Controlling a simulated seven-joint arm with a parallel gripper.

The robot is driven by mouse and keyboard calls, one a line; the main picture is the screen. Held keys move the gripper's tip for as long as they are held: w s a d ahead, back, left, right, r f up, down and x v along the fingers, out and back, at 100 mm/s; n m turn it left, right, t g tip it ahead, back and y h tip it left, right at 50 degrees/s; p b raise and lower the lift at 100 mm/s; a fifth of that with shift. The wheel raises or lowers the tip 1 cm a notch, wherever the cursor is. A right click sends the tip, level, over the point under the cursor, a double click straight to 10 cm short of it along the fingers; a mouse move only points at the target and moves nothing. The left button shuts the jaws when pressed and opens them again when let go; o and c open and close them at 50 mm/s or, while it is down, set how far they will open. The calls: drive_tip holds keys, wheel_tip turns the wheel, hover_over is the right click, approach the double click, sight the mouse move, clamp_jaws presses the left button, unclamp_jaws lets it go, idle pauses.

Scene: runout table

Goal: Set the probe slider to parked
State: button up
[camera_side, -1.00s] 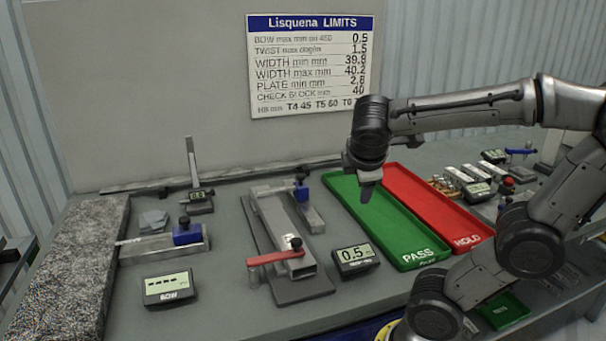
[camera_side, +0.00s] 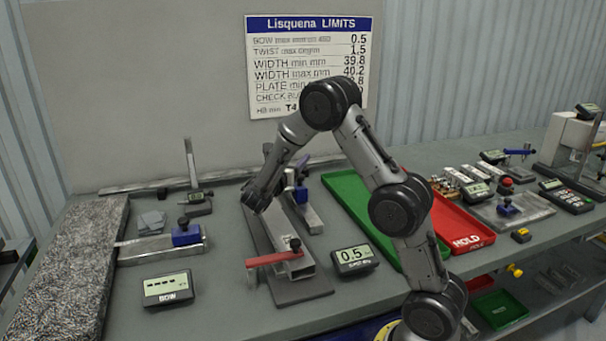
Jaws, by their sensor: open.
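Several blue sliders with black knobs are in view, and I cannot tell from any marking which is the probe slider. One blue slider (camera_side: 187,236) sits near the right end of a grey rail at the left, behind the BOW display. Another blue slider (camera_side: 299,192) is at the far end of the middle fixture (camera_side: 279,229), beside my gripper and partly hidden by my arm. A third blue slider (camera_side: 509,207) is on a grey plate at the right. My gripper (camera_side: 256,207) is open, pointing down over the left side of the middle fixture, apart from the sliders.
A red lever (camera_side: 273,259) crosses the fixture's near end. A display reading 0.5 (camera_side: 354,257) stands to its right. The green tray (camera_side: 349,190) and red tray (camera_side: 462,229) lie farther right, partly behind my arm. An upright gauge (camera_side: 193,172) stands at the back left.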

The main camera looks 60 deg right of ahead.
sight(301, 175)
wheel_tip(301, 175, down, 8)
drive_tip(key=shift+f, duration=0.2)
drive_tip(key=d, duration=0.7)
drive_tip(key=shift+w+d+r, duration=0.25)
drive_tip(key=shift+w+d, duration=0.05)
drive_tip(key=shift+w, duration=0.1)
clamp_jaws()
idle(0.9)
